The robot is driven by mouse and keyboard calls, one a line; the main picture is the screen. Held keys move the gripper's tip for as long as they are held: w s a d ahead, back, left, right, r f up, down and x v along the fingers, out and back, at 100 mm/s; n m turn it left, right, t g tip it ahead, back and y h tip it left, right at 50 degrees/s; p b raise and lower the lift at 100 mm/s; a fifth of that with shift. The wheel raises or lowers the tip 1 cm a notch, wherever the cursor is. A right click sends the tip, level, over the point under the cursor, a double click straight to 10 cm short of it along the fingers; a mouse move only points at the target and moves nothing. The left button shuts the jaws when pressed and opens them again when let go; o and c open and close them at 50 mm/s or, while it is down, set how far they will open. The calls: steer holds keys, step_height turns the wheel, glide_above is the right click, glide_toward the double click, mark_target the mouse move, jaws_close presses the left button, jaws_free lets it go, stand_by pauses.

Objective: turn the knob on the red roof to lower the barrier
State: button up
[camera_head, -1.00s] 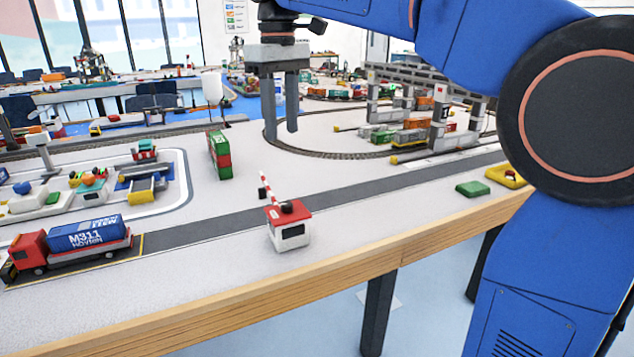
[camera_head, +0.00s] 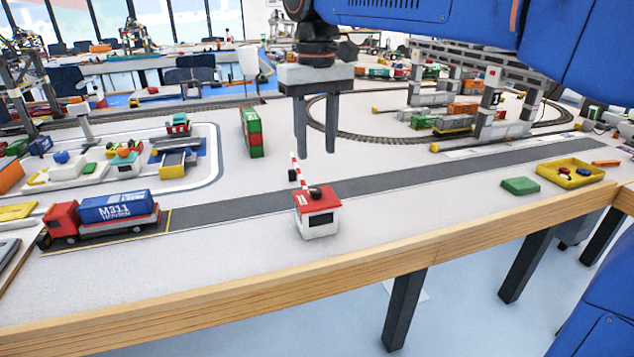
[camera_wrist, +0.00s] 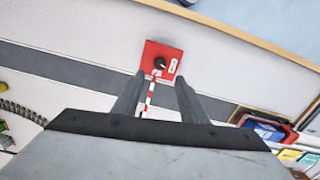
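The small white booth (camera_head: 319,221) with a red roof (camera_head: 322,198) stands near the table's front edge. A dark knob (camera_head: 315,191) sits on the roof; it also shows in the wrist view (camera_wrist: 160,63). The red-and-white striped barrier arm (camera_head: 297,171) is raised and tilted beside the booth. My gripper (camera_head: 316,152) points down above and slightly behind the booth in the head view. Its two fingers are apart with nothing between them. In the wrist view the fingers (camera_wrist: 157,88) are spread on either side of the barrier, just short of the red roof.
A red truck (camera_head: 62,221) with a blue container stands on the road (camera_head: 240,205) to the left. A green-and-red container stack (camera_head: 252,132) stands behind. A green block (camera_head: 520,186) and yellow tray (camera_head: 570,181) lie right. The table around the booth is clear.

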mark_target(316, 190)
step_height(316, 190, down, 10)
steer(key=shift+r, duration=0.15)
stand_by(0.4)
jaws_close()
